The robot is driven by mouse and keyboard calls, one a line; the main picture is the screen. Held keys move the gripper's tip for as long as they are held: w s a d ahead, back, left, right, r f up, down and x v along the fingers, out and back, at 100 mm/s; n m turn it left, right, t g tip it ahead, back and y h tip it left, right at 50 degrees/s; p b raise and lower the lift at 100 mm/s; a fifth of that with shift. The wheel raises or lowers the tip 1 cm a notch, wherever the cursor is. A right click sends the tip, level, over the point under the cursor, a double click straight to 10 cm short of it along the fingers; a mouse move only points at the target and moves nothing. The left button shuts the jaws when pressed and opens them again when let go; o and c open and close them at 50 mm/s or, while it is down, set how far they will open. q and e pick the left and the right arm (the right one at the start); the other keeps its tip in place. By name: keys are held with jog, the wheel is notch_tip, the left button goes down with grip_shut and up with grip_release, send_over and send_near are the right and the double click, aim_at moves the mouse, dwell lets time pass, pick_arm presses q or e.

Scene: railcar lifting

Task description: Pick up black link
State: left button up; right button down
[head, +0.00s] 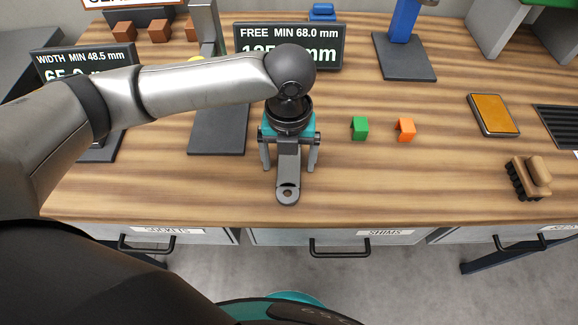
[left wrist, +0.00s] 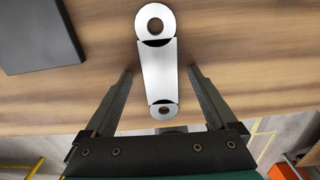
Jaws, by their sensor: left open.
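The link (head: 288,172) is a flat bar with a round holed eye at its near end. It looks dark grey in the head view and lighter grey in the left wrist view (left wrist: 158,75), where both ring ends show. My left gripper (head: 289,166) is above the link, pointing down, with its fingers apart, one on each side of the bar. In the left wrist view the open fingers (left wrist: 160,72) flank it with gaps on both sides. The gripper hides the link's far end in the head view. My right gripper does not show.
Green (head: 360,128) and orange (head: 405,129) blocks stand to the right of the gripper. A dark plate with a post (head: 217,140) is to the left. A display (head: 290,47) stands behind. A brush (head: 530,178) and tray (head: 493,115) lie at right.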

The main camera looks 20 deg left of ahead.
pick_arm(q)
grip_shut()
dwell(0.8)
jog(key=shift+r, duration=0.1)
